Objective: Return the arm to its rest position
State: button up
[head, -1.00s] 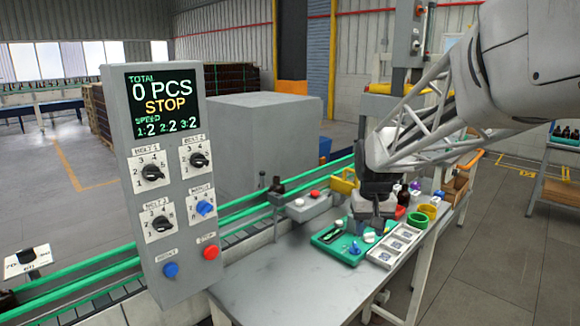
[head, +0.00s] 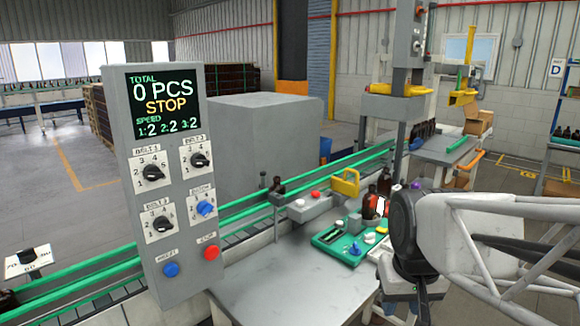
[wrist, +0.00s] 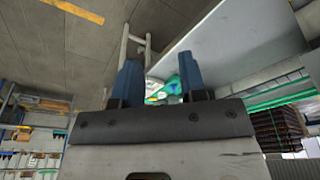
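My gripper (head: 418,300) hangs low at the right front edge of the grey work table (head: 300,275) in the head view. My arm reaches in from the right edge of that view. In the wrist view the two blue fingers of my gripper (wrist: 160,80) stand apart with nothing between them. The table's edge and part of the green tray show beyond them. In the head view the fingertips are too small to make out clearly.
The green tray (head: 328,238) with small items lies on the table. Dark bottles (head: 384,182) and a yellow-handled item (head: 346,183) stand behind it. A control panel (head: 163,190) rises at the left, before the green-railed conveyor (head: 90,275). Open floor lies to the right.

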jog(key=s+f, duration=0.2)
jog(key=s, duration=0.4)
jog(key=shift+s, duration=0.2)
